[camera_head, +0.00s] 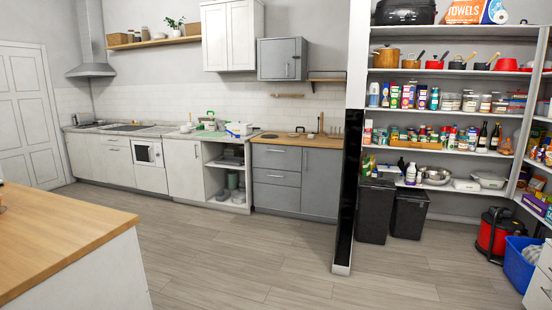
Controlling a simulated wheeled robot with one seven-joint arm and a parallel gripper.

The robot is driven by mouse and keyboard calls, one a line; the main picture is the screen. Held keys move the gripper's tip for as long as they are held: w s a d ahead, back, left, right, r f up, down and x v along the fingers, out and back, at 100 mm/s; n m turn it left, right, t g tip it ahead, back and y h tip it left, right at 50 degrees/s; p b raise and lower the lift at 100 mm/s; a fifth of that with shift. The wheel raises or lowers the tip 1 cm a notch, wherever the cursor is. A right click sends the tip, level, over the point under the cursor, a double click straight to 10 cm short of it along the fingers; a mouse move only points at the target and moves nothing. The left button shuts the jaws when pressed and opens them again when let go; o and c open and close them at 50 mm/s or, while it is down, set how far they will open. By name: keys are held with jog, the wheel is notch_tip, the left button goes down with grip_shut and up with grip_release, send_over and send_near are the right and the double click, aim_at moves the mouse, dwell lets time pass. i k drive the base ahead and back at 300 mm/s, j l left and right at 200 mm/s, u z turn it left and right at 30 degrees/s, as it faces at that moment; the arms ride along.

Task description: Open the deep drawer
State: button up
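The grey base cabinet (322,180) stands against the far wall under a wooden worktop. Its left half has a stack of drawer fronts with bar handles. The lowest front (276,199) looks taller than the middle one (276,178). All of these fronts look shut. Which one is the deep drawer cannot be told for sure. White drawer fronts (540,290) also show at the bottom right, cut off by the frame. My gripper is not in view.
A wood-topped island (60,232) fills the lower left. A partition with a black lower face (349,190) stands right of the grey cabinet. Black bins (408,214), a red vacuum cleaner (492,236) and a blue bin (520,263) are at the right. The middle floor (235,265) is clear.

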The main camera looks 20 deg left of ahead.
aim_at(281, 157)
jog(key=i+u, duration=0.15)
jog(key=i, duration=0.6)
jog(key=i+z, duration=0.1)
jog(key=i, duration=0.85)
jog(key=i+j+z, duration=0.1)
jog(key=i, duration=0.85)
jog(key=i+u, duration=0.2)
jog(key=i, duration=0.25)
jog(key=i+u, duration=0.2)
jog(key=i, duration=0.3)
jog(key=i+l+u, duration=0.2)
jog(key=i, duration=0.25)
jog(key=i+l+u, duration=0.1)
jog(key=i+u, duration=0.15)
jog(key=i, duration=0.25)
jog(key=i+j+u, duration=0.1)
jog(key=i+u, duration=0.2)
jog(key=i, duration=0.35)
jog(key=i+u, duration=0.3)
jog(key=i, duration=0.35)
jog(key=i+j+z, duration=0.1)
jog(key=i+z, duration=0.2)
jog(key=i, duration=0.15)
jog(key=i+j+z, duration=0.45)
jog(key=i+z, duration=0.25)
jog(key=i+j+z, duration=0.45)
jog(key=i+l, duration=0.05)
jog(key=l, duration=0.05)
